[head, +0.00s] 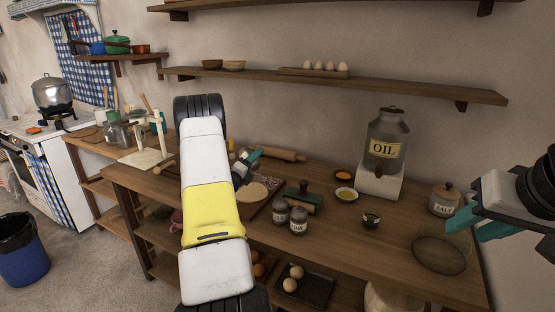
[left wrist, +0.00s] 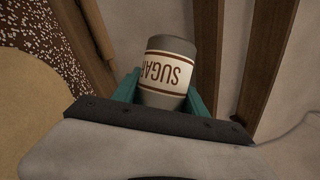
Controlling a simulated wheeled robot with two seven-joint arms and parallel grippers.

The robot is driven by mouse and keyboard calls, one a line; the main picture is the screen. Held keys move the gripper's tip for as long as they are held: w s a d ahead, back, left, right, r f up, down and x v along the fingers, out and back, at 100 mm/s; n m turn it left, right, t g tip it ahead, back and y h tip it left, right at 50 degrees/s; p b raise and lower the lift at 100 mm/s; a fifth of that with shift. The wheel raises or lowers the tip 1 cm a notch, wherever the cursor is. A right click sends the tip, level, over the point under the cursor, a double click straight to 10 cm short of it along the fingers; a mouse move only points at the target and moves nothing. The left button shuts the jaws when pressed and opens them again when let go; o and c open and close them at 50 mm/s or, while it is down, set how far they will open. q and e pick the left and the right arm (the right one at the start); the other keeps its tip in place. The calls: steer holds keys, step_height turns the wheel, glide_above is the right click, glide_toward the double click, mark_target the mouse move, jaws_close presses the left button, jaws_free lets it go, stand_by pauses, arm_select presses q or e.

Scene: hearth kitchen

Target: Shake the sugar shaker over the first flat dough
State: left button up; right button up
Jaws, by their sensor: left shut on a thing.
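The sugar shaker (left wrist: 168,72) is between the teal fingers of my left gripper (left wrist: 165,92) in the left wrist view. It has a grey body and a cream SUGAR label that appears upside down. In the head view my left gripper (head: 252,158) is above the counter, close to a flat round dough (head: 252,192) on a dark board. My arm hides part of this area. A tan round surface, likely the dough (left wrist: 28,115), fills the left of the wrist view. My right gripper (head: 480,228) is empty with its fingers apart, at the right over the counter.
Two labelled jars (head: 298,219), a green-handled tool (head: 304,198) and small bowls stand right of the board. A rolling pin (head: 284,155) lies behind. The OIL can (head: 386,140), SALT jar (head: 443,200) and a glass plate (head: 438,254) are further right.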

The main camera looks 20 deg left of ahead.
arm_select(q)
steer(key=shift+a+m+h, duration=0.1)
steer(key=shift+m+h, duration=0.3)
steer(key=shift+m, duration=0.6)
steer(key=shift+w+a, duration=0.1)
